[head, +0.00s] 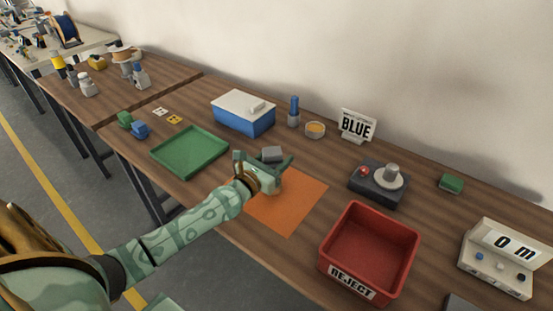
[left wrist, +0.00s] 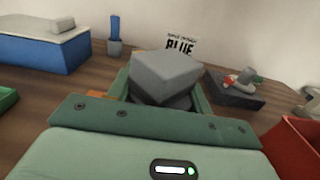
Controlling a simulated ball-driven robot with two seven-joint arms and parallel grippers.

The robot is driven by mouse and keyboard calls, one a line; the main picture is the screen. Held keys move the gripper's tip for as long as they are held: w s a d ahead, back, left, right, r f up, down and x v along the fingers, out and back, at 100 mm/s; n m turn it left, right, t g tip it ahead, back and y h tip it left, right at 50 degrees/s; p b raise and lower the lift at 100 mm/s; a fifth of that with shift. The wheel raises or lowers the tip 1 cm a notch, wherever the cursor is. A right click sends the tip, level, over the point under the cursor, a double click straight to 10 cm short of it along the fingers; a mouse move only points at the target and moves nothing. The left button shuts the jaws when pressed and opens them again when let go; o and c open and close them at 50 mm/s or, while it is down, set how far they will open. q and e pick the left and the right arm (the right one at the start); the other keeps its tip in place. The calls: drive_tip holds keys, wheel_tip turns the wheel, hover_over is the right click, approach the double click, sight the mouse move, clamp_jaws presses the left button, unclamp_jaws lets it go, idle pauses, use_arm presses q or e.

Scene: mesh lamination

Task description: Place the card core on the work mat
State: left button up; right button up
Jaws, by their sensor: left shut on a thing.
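My left gripper (head: 264,172) is above the far part of the orange work mat (head: 288,211). It is shut on a grey block (head: 272,154), which also shows between its fingers in the left wrist view (left wrist: 166,72). A darker grey part shows under the block there. The gripper hides part of the mat. I cannot tell which thing is the card core. My right gripper is not in view.
A red REJECT bin (head: 398,232) stands right of the mat, with a dark device (head: 378,184) behind it. A blue box with a white lid (head: 243,112), a blue bottle (head: 294,111) and a BLUE sign (head: 357,126) stand along the back. A panel (head: 498,262) stands far right.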

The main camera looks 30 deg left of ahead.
use_arm(q)
drive_tip(key=shift+f, duration=0.25)
drive_tip(key=o, duration=1.2)
drive_tip(key=shift+o, duration=0.2)
drive_tip(key=shift+r, duration=0.1)
drive_tip(key=shift+r, duration=0.2)
drive_tip(key=s, duration=1.2)
drive_tip(key=shift+a, duration=0.45)
